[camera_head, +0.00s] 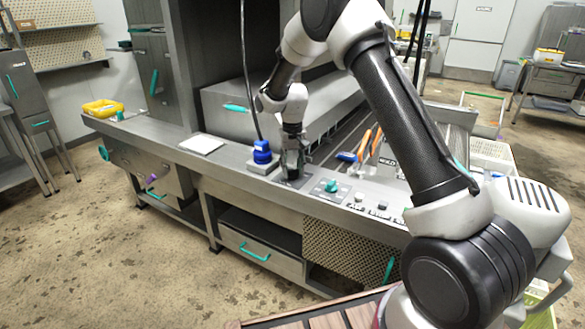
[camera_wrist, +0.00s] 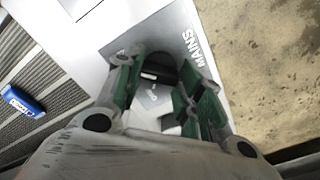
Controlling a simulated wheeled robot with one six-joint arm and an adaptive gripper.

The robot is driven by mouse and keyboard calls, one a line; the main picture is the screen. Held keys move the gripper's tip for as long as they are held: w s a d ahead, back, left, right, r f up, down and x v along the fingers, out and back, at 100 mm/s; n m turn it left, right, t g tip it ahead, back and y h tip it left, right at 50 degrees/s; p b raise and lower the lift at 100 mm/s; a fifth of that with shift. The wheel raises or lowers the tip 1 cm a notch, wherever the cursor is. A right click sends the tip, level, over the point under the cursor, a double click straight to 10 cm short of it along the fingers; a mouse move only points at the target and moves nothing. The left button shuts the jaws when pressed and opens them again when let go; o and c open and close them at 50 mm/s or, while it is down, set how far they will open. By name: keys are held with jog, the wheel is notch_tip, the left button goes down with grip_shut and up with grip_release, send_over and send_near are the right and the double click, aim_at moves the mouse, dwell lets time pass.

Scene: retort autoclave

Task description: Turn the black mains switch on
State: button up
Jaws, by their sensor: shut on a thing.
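The black mains switch (camera_wrist: 160,68) is a round black knob on a light grey panel, beside the printed word MAINS (camera_wrist: 195,48) in the wrist view. My gripper (camera_wrist: 158,78) points down over it, with one green-padded finger on each side, and is shut on the knob. In the head view my gripper (camera_head: 292,168) is low on the console between the blue plug and the teal knob. There it hides the switch. I cannot tell which setting the switch points to.
A blue plug (camera_head: 262,152) with a black cable stands just left of my gripper. A teal knob (camera_head: 331,186) and small grey switches (camera_head: 360,197) are to the right. A white sheet (camera_head: 201,144) lies further left. Orange-handled tools (camera_head: 366,140) are behind.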

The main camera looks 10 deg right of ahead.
jog(key=o, duration=1)
jog(key=shift+r, duration=0.1)
notch_tip(320, 180, up, 12)
jog(key=shift+f, duration=0.1)
